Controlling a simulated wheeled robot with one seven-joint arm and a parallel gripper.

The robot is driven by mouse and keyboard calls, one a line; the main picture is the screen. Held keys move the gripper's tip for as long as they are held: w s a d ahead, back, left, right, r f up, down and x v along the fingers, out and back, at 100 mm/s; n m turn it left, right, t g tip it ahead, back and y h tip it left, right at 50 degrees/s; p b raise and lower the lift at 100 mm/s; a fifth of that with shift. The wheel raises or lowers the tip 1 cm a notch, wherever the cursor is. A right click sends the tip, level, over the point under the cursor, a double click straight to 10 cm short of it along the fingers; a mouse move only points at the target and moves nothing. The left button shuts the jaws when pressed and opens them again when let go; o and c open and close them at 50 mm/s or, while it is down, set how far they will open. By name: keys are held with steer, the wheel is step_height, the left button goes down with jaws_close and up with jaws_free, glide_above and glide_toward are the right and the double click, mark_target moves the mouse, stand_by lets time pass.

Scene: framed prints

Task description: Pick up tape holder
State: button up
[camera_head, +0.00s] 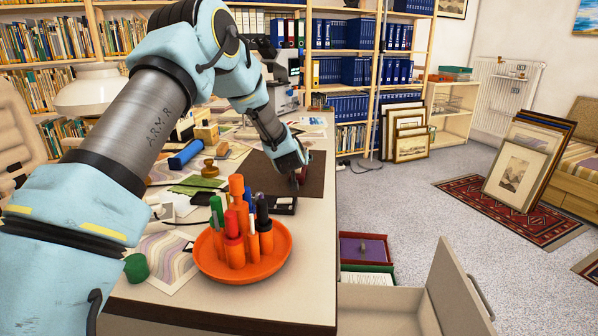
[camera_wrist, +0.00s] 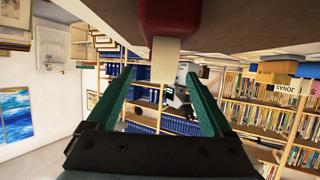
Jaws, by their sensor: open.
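A dark red object, which looks like the tape holder (camera_wrist: 170,18), shows at the top of the wrist view against the table surface. A pale strip or block juts from it down between my fingers. My gripper (camera_wrist: 157,68) is open, with one green finger on each side of that pale part. I cannot tell whether either finger touches it. In the head view my gripper (camera_head: 298,178) is low over the dark mat on the table. Only a sliver of red shows beside it there; my gripper hides most of the object.
An orange dish (camera_head: 215,262) with several markers stands near the table's front edge. A black case (camera_head: 283,205) lies close in front of my gripper. An open drawer (camera_head: 385,310) sticks out at the right. A microscope (camera_head: 285,70) stands behind.

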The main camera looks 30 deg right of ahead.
steer(key=shift+p+x, duration=0.55)
steer(key=shift+x, duration=2.15)
steer(key=shift+a+f, duration=0.1)
steer(key=shift+f, duration=0.1)
jaws_close()
steer(key=shift+r, duration=0.1)
